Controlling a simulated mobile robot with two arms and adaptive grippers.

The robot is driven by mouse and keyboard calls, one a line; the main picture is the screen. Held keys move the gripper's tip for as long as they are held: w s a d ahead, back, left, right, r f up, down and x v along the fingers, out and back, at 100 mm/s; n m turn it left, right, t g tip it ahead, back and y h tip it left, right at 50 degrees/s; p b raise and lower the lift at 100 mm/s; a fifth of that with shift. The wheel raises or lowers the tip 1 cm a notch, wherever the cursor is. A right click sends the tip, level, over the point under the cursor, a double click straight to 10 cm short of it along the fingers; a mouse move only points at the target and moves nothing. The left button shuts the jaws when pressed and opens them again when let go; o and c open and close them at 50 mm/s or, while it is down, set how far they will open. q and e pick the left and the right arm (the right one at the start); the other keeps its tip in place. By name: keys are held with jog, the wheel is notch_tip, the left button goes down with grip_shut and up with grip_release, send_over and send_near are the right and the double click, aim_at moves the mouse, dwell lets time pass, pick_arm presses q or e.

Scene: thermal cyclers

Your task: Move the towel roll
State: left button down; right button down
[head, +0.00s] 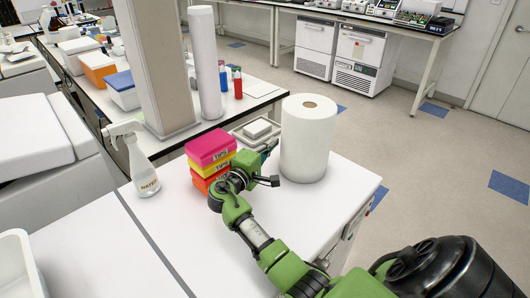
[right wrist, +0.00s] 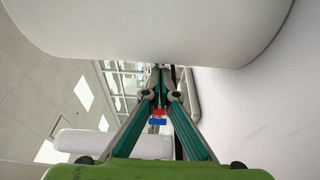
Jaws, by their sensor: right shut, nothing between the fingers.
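The white towel roll (head: 308,138) stands upright near the right end of the white bench, its round core hole showing on top. In the right wrist view the towel roll (right wrist: 150,28) is a large pale shape across the top. My right gripper (head: 268,163) is just left of the roll, low near the bench top. It is shut and empty, and its teal-sided fingers (right wrist: 160,88) converge in the right wrist view. I cannot tell whether it touches the roll. My left gripper is not in view.
A stack of pink, yellow and orange tip boxes (head: 210,148) stands close left of my right gripper. A spray bottle (head: 141,165) is farther left. A small tray (head: 238,131) lies behind the gripper. The front bench top (head: 185,228) is clear.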

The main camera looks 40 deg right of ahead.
aim_at(292, 147)
jog(key=shift+d, duration=0.35)
jog(key=shift+w, duration=0.1)
jog(key=s+d, duration=0.1)
jog(key=s+d+p, duration=0.1)
jog(key=s, duration=0.1)
jog(key=s+d, duration=0.1)
jog(key=s, duration=0.1)
jog(key=shift+s+d+p, duration=0.1)
jog(key=shift+d+p, duration=0.1)
jog(key=shift+p, duration=0.1)
